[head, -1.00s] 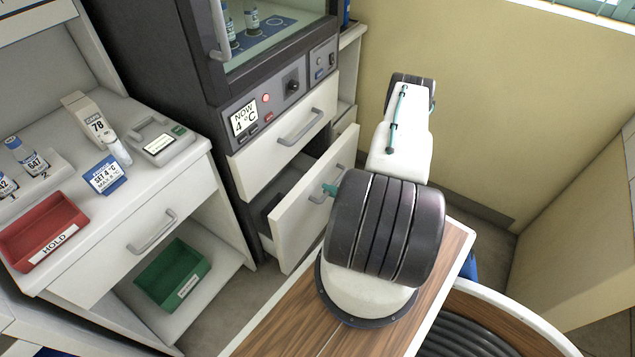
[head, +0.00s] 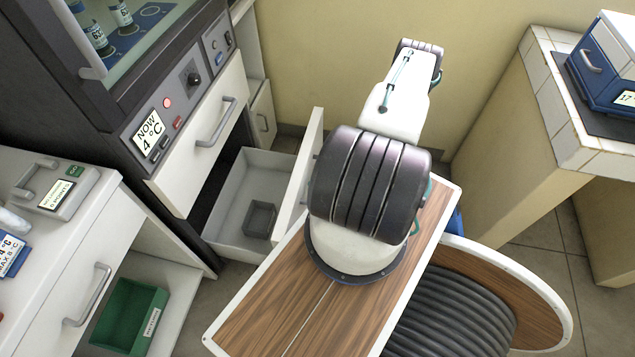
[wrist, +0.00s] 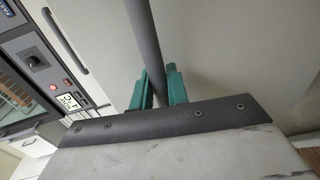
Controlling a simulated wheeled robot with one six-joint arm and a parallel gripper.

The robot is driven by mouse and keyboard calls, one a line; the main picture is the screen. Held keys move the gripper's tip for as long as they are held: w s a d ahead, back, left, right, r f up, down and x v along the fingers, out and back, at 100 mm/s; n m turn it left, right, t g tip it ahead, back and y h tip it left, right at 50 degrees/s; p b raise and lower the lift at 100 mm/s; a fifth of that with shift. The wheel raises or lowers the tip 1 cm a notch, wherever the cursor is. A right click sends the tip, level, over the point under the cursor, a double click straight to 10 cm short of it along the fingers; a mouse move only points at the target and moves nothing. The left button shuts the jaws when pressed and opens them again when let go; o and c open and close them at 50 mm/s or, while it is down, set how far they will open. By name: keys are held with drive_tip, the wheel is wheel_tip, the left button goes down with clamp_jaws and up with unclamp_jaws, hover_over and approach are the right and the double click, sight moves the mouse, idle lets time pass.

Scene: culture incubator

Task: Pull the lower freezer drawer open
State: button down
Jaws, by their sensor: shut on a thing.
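The lower freezer drawer (head: 240,178) stands well out from the dark cabinet in the head view, its inside exposed. A small grey open box (head: 260,219) lies in it. The drawer's white front panel (head: 304,160) faces right, partly hidden by my arm. In the wrist view my gripper (wrist: 158,88) has its two teal fingers around the grey bar handle (wrist: 147,45), in front of the pale drawer front (wrist: 225,60). My gripper is shut on this handle. In the head view my arm hides the gripper and handle.
The upper drawer (head: 195,150) is closed below the control panel (head: 165,120). At left are a white bench (head: 60,250) and a green bin (head: 130,315). A tiled counter (head: 570,130) with a blue box (head: 605,65) stands at right. Floor shows between them.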

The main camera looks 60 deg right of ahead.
drive_tip(key=shift+s+d, duration=0.1)
drive_tip(key=c, duration=1.4)
unclamp_jaws()
drive_tip(key=shift+c, duration=0.2)
drive_tip(key=v, duration=0.7)
drive_tip(key=shift+s, duration=0.35)
drive_tip(key=shift+d, duration=0.2)
